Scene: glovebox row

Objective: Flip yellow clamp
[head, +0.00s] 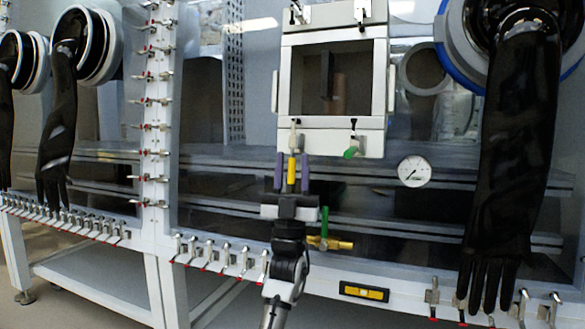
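The yellow clamp (292,170) hangs below the lower left corner of the white-framed chamber door, its yellow handle pointing down. My gripper (291,162) points up in front of it, with one purple finger on each side of the yellow handle. Gaps show between the handle and both fingers, so the gripper looks open and not closed on it. I cannot tell how far in front of the handle the fingers are. The gripper body hides what lies below the handle.
A green-handled clamp (352,150) is at the door's lower right. A brass valve with a green lever (325,222) sits just right of my gripper. A pressure gauge (414,171) and a hanging black glove (513,150) are further right. Toggle clamps line the lower edge, near a yellow level (364,292).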

